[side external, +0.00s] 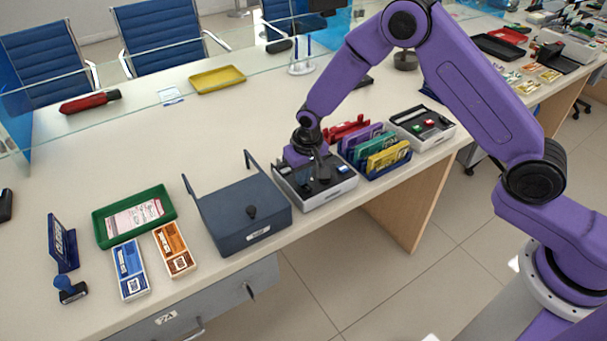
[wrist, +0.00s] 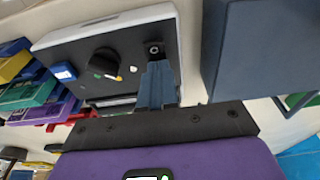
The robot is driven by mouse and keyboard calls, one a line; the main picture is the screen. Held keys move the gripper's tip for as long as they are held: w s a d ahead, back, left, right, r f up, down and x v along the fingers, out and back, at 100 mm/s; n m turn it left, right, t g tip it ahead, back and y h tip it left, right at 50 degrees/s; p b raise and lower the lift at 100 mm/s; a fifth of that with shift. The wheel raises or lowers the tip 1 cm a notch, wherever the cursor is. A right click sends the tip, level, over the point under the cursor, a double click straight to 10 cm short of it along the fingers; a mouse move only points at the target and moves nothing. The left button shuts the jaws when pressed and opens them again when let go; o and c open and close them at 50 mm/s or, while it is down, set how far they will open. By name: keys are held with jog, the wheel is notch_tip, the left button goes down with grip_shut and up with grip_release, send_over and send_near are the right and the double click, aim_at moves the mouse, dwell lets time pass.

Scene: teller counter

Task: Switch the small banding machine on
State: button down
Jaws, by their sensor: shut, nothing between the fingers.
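A low white machine with a black top panel (side external: 338,190) stands near the counter's front edge, under my gripper. I take it for the banding machine, but no readable name shows. In the wrist view the machine (wrist: 140,35) has a black knob (wrist: 103,61), small green and yellow marks beside it, a blue labelled part (wrist: 63,72) and a small round dark fitting (wrist: 154,49). My gripper (side external: 321,178) points down over the panel. In the wrist view its fingers (wrist: 157,68) are together and empty, close to the round fitting; contact cannot be told.
A dark blue lidded box (side external: 240,212) stands close on the machine's left. A rack of coloured folders (side external: 384,158) stands close on its right. Beyond it is another white device (side external: 432,137) with red and green parts. Free counter lies behind the machine.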

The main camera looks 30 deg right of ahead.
jog(key=shift+s+f, duration=0.2)
jog(key=shift+f, duration=0.05)
jog(key=shift+s+r, duration=0.1)
jog(key=shift+s, duration=0.7)
jog(key=shift+w+r, duration=0.1)
jog(key=shift+r, duration=0.4)
notch_tip(320, 180, up, 13)
jog(key=s, duration=0.2)
jog(key=shift+s, duration=0.1)
